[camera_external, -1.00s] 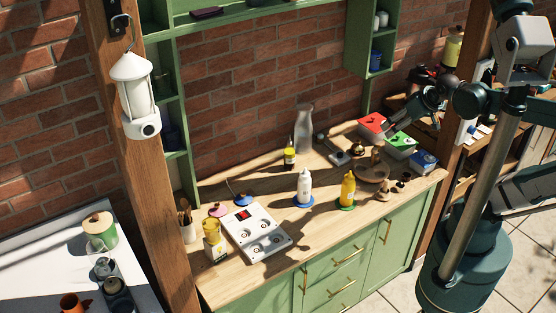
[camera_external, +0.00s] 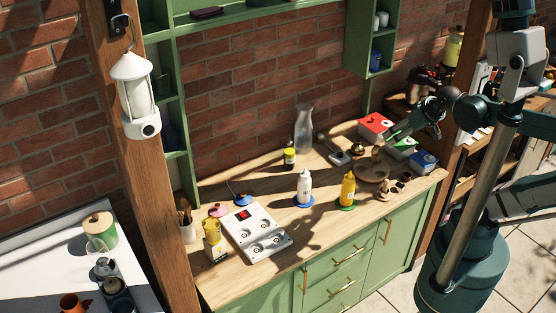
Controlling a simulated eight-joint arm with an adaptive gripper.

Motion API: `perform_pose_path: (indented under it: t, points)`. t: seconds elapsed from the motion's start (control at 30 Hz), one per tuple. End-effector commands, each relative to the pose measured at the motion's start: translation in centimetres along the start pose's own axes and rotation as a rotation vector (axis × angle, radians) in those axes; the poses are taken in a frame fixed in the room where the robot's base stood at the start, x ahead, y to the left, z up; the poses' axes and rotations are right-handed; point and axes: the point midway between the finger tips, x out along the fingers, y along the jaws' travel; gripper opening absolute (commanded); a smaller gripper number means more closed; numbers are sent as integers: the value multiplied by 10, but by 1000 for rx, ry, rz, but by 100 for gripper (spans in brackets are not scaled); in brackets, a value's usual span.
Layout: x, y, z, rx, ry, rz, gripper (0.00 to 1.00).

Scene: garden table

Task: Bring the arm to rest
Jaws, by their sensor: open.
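My gripper (camera_external: 398,131) is at the right end of the wooden counter, above the red box (camera_external: 375,124) and the green box (camera_external: 402,151). It points down and to the left, and part of the green box is hidden behind it. It is open, with nothing seen between its fingers. My arm comes in from the right, in front of the shelves there.
The wooden counter (camera_external: 325,228) holds a white bottle (camera_external: 304,188), a yellow bottle (camera_external: 348,188), a glass carafe (camera_external: 304,128), a white panel (camera_external: 256,232) and a blue box (camera_external: 424,161). A lantern (camera_external: 135,95) hangs on the left post.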

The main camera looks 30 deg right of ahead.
Motion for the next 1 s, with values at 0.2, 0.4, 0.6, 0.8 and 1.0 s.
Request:
perform_pose_path:
  t: [0.2, 0.4, 0.6, 0.8, 1.0]
  points:
    - [34, 0, 24, 0, 0, 0, 52]
    - [54, 0, 38, 0, 0, 0, 52]
    - [62, 0, 44, 0, 0, 0, 52]
    - [62, 0, 44, 0, 0, 0, 52]
    - [62, 0, 44, 0, 0, 0, 52]
